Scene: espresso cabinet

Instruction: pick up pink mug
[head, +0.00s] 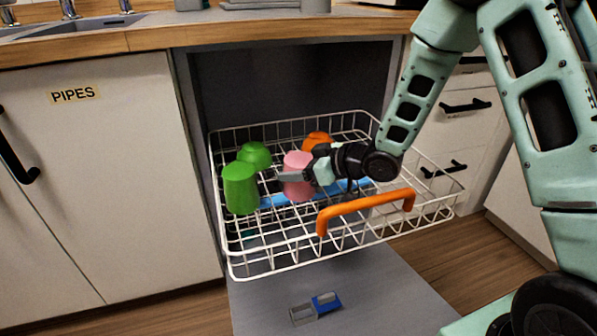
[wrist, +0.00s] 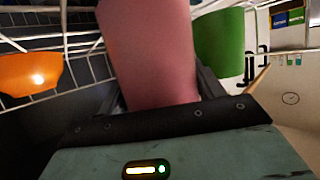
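The pink mug (head: 297,176) appears upright in the white wire dishwasher rack (head: 281,268) in the head view. In the wrist view the mug (wrist: 150,50) fills the middle and reaches close to the palm. My gripper (head: 297,177) is at the mug from the right, with a grey finger across its front. In the wrist view, dark fingers flank the mug on both sides. I cannot tell whether they press on it or only stand beside it. The mug's base and far side are hidden.
A green cup (head: 240,188) and a green bowl (head: 254,155) are left of the mug. An orange bowl (head: 317,141) lies behind it. An orange handle (head: 366,207) crosses the rack's front. The open door (head: 375,287) lies below.

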